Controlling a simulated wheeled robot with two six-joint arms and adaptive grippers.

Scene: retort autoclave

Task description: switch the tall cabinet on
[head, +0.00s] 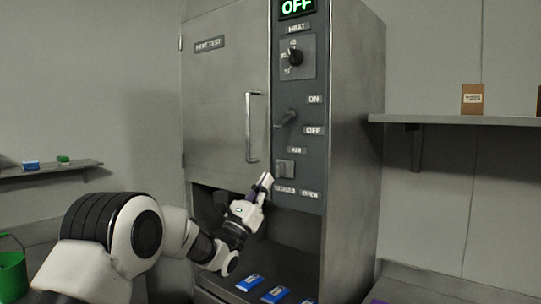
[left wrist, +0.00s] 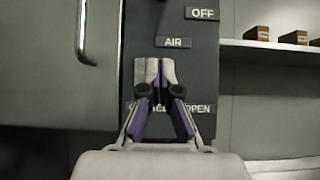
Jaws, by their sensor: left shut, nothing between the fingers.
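The tall grey cabinet (head: 225,110) stands in the middle of the head view, its door shut. Its display (head: 297,7) reads OFF. On the dark control panel, a lever (head: 286,119) sits beside the ON and OFF labels, its handle slanting down to the left. My left gripper (head: 265,182) is shut and empty, below the lever and near the air control (head: 285,168). In the left wrist view the closed fingers (left wrist: 154,72) point at the panel (left wrist: 168,20) under the AIR label and partly cover the lower label. My right gripper is not seen.
A vertical door handle (head: 252,127) stands out just left of the panel. A heat dial (head: 295,57) is above the lever. Blue packs (head: 249,282) lie in the open bay below. A wall shelf (head: 460,119) is at right; the space before the panel is clear.

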